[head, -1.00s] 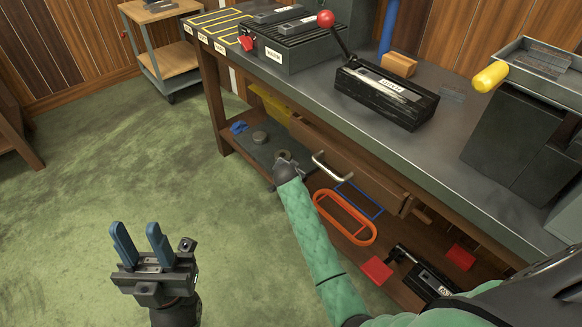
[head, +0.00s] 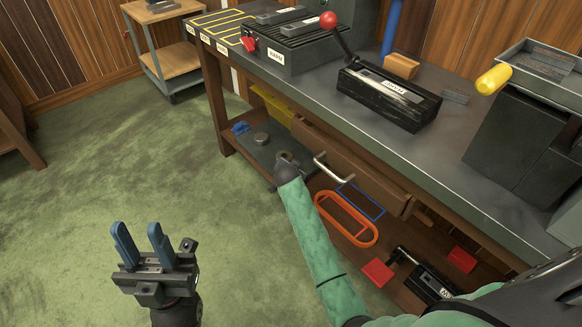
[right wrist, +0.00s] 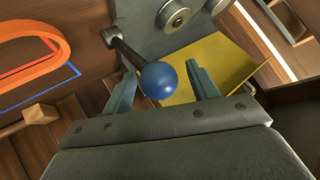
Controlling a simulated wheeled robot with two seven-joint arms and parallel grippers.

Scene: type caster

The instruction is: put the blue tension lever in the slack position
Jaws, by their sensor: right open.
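The blue tension lever shows in the right wrist view as a round blue knob (right wrist: 159,80) on a dark rod, which runs up and left to a grey plate (right wrist: 150,28) with round metal rollers. My right gripper (right wrist: 163,86) is open, with one finger on each side of the knob; contact is not clear. In the head view my right arm reaches to the lower shelf under the bench, where its gripper (head: 286,162) shows small and the knob cannot be made out. My left gripper (head: 138,235) is open and empty over the green floor.
An orange loop (head: 346,218), a blue rectangular outline and red pieces lie on the lower shelf. A drawer with a metal handle (head: 332,168) is close above my right arm. A yellow bin (right wrist: 205,85) sits behind the knob.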

